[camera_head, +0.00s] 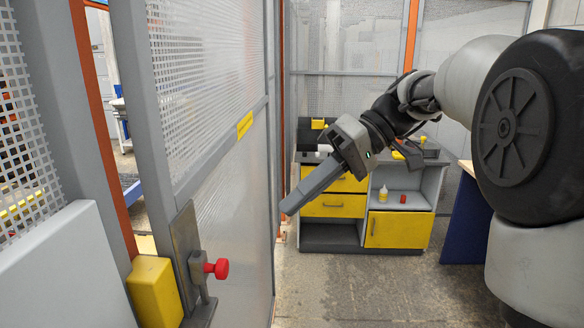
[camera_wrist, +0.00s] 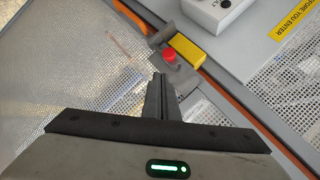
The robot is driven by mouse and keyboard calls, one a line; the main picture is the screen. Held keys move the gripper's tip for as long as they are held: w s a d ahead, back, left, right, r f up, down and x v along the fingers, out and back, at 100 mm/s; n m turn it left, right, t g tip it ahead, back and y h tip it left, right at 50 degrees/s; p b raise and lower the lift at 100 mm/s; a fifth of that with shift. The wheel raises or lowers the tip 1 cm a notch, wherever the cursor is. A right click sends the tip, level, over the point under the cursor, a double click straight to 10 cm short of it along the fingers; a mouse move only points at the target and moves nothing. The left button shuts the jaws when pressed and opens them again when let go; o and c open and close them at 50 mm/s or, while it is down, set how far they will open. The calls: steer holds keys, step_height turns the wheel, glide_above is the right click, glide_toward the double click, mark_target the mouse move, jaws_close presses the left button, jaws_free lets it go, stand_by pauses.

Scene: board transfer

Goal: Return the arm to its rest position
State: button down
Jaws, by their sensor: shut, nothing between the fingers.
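My gripper (camera_head: 291,205) hangs in mid-air in the head view, pointing down and to the left, in front of the workbench. Its fingers are together and hold nothing. In the wrist view the shut fingers of my gripper (camera_wrist: 157,80) extend up from the wrist toward the gate latch. My arm (camera_head: 405,100) reaches in from the right side of the head view, its upper part large and near the camera.
A mesh gate (camera_head: 200,110) stands at left, with a red knob (camera_head: 217,268) and yellow box (camera_head: 155,290) on its latch; the red knob also shows in the wrist view (camera_wrist: 169,56). A workbench with yellow drawers (camera_head: 333,205) stands behind. The floor (camera_head: 370,285) is clear.

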steer(key=s+d+f+m+t+h+p, duration=0.1)
steer(key=s+d+f+m+t+h, duration=0.7)
steer(key=s+d, duration=0.4)
steer(key=s+f+m+h, duration=0.1)
steer(key=s+h, duration=0.1)
steer(key=s, duration=0.1)
steer(key=shift+d+f+t, duration=0.2)
steer(key=shift+f+t, duration=0.1)
steer(key=shift+f, duration=0.1)
